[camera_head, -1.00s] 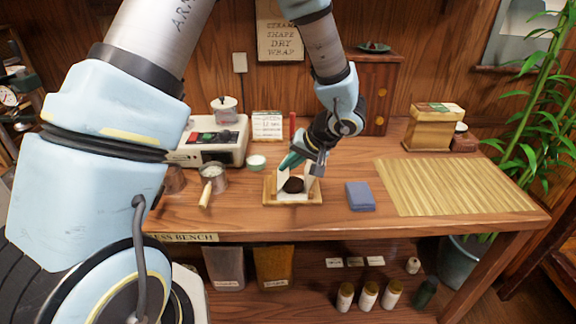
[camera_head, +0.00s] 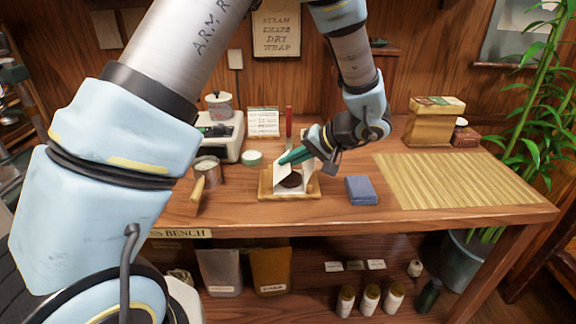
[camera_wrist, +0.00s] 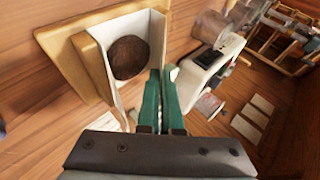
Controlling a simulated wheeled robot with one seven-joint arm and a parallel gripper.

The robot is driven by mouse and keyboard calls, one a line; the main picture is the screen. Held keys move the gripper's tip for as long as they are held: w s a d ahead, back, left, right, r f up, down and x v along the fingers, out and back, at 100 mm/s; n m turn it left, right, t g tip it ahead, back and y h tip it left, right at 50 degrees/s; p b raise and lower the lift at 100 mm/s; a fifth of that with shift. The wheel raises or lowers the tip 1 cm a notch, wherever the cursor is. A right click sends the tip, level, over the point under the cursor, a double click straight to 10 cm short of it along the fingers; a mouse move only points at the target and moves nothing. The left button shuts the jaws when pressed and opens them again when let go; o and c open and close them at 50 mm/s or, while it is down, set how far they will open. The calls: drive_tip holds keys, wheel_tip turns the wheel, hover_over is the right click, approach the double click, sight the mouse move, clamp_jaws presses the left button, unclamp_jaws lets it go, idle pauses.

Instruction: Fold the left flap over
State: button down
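A round dark tea cake (camera_head: 291,180) rests on white wrapping paper on a wooden tray (camera_head: 265,190); it also shows in the wrist view (camera_wrist: 129,57). The paper's left flap (camera_head: 281,174) stands raised beside the cake, and the right flap (camera_head: 309,177) is also raised. My gripper (camera_head: 284,160) has green fingers at the upper edge of the left flap. In the wrist view the fingers (camera_wrist: 159,74) are close together, with the paper's edge running between their tips. The flap's far side is partly hidden by the fingers.
A folded blue cloth (camera_head: 361,190) lies right of the tray, and a slatted bamboo mat (camera_head: 455,180) lies farther right. A red-handled tool (camera_head: 289,122) stands behind the tray.

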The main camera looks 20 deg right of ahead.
drive_tip(key=c, duration=1.1)
unclamp_jaws()
